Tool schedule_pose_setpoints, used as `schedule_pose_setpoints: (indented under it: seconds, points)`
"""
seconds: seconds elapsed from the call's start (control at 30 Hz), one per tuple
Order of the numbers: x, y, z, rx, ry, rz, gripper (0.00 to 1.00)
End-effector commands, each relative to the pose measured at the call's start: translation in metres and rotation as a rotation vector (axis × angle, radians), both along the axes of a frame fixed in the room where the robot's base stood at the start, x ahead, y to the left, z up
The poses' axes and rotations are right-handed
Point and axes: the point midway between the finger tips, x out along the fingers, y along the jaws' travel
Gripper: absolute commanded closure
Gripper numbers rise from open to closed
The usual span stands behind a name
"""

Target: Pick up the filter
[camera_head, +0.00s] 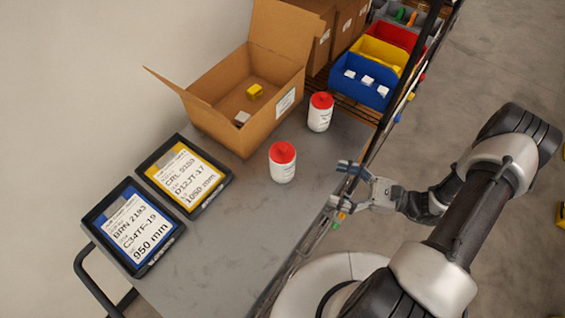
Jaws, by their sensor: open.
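Two white cylinders with red tops and printed labels stand upright on the grey table. One cylinder (283,164) is near the middle, and the other cylinder (320,113) is farther back, beside the open box. Nothing in view is clearly marked as the filter; these cylinders look most like it, but I cannot tell which one is meant. My gripper (341,184) is open and empty at the table's right edge. It is to the right of the nearer cylinder and apart from it, with its fingers toward the table.
An open cardboard box (272,130) holds a small yellow item (254,91) and a pale block. Two label displays (185,176) (133,226) lie at left. Blue (362,81), yellow and red bins stand at the back. A dark rail runs along the table's right edge. The front table area is clear.

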Motion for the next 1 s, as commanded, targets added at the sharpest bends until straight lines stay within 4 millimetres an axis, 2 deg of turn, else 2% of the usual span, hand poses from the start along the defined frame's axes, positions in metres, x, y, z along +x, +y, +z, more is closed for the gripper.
schedule_pose_setpoints:
  seconds: [0.5, 0.77, 1.0]
  points:
    - [0.034, 0.097, -0.001, 0.0, 0.001, 0.006, 0.19]
    - [0.042, 0.114, -0.001, 0.0, 0.001, 0.003, 0.19]
    - [0.059, 0.145, -0.002, -0.001, 0.0, 0.007, 0.19]
